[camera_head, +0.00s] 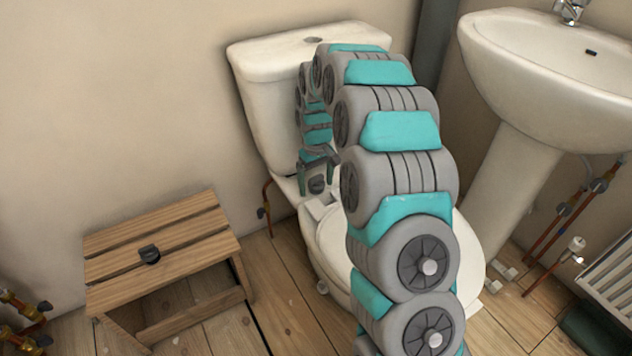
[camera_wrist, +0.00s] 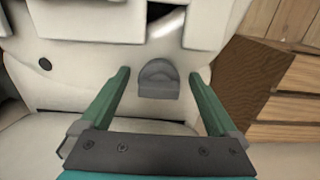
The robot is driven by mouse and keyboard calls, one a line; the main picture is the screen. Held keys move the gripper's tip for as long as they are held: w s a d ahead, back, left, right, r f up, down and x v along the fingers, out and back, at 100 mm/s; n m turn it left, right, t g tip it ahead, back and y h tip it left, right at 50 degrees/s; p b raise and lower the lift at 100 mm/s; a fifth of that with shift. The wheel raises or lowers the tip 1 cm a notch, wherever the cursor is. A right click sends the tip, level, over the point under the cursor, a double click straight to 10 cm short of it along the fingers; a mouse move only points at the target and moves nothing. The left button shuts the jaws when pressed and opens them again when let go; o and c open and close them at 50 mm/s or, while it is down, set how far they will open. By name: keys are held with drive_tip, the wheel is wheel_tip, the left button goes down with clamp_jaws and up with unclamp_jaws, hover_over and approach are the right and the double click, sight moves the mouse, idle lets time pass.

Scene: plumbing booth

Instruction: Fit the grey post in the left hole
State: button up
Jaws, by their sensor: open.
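A grey post (camera_wrist: 159,80) with a rounded top stands on the white toilet's rear ledge, on the side toward the stool; its foot is hidden, so I cannot tell how deep it sits in a hole. It also shows in the head view (camera_head: 317,185). My gripper (camera_head: 318,172) is open and points down over the ledge. Its green fingers (camera_wrist: 160,85) are on either side of the post, with gaps to both. A dark round hole (camera_wrist: 45,63) shows empty in the ledge, at left in the wrist view. A second dark post-like piece (camera_head: 149,254) lies on the wooden stool.
The toilet tank (camera_head: 262,100) stands close behind my gripper. The white seat (camera_head: 335,240) is in front, partly hidden by my arm. The wooden stool (camera_head: 190,262) is at left. A sink (camera_head: 520,75) and pipes are at right.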

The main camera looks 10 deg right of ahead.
wheel_tip(320, 180, up, 7)
drive_tip(key=shift+w+r, duration=0.1)
drive_tip(key=shift+r, duration=0.3)
idle(0.6)
